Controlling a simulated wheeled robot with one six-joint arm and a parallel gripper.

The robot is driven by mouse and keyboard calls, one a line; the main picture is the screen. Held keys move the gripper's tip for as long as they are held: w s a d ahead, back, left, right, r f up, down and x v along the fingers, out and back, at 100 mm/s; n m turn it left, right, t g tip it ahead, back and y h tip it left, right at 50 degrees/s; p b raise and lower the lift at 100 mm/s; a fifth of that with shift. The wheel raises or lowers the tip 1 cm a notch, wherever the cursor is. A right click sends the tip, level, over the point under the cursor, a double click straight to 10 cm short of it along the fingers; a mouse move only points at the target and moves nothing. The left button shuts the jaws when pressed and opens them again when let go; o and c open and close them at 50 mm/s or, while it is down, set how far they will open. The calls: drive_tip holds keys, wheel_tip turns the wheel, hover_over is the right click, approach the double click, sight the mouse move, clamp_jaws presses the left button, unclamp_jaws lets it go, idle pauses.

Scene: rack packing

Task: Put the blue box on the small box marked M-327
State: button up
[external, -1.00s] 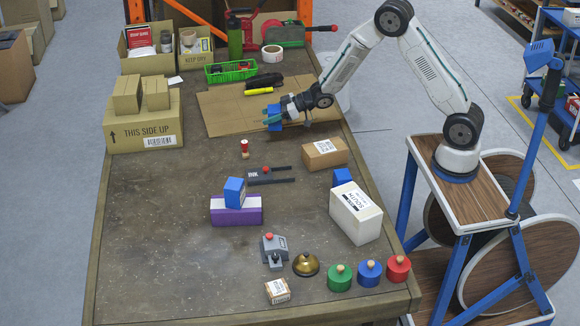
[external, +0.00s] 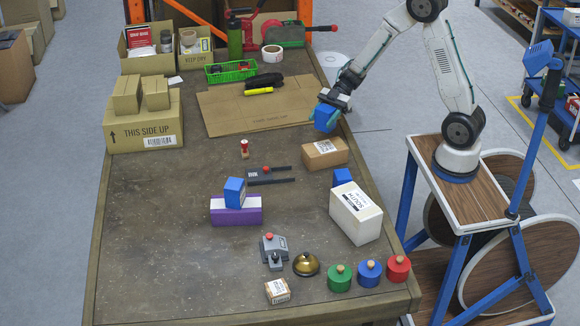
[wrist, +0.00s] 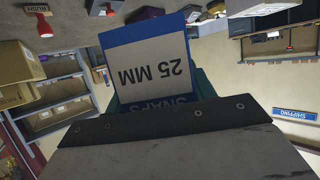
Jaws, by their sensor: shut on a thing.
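My gripper (external: 331,106) is shut on a blue box (external: 323,118), held up above the right side of the table, behind the brown box. In the wrist view the blue box (wrist: 150,58) shows a white label reading "25 MM" and "SNAPS", upside down. A small cardboard box (external: 278,291) with a white label lies at the table's front. A larger brown box (external: 325,154) with a label sits at the right. I cannot read M-327 on either. Two other blue boxes are on the table: one (external: 235,191) on a purple box (external: 236,211), one (external: 343,177) behind the white box.
The white box (external: 355,213) marked SOUTH stands at the right edge. A grey device (external: 273,250), a brass bell (external: 306,264) and green, blue and red knobbed weights (external: 340,278) crowd the front right. A red-topped stamp (external: 244,149) stands mid-table.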

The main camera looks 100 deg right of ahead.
drive_tip(key=shift+s+a+f, duration=0.1)
drive_tip(key=shift+f, duration=1.8)
drive_tip(key=shift+a+f, duration=0.1)
drive_tip(key=shift+f, duration=1.8)
drive_tip(key=o, duration=1.1)
drive_tip(key=shift+f, duration=0.15)
drive_tip(key=shift+c, duration=0.2)
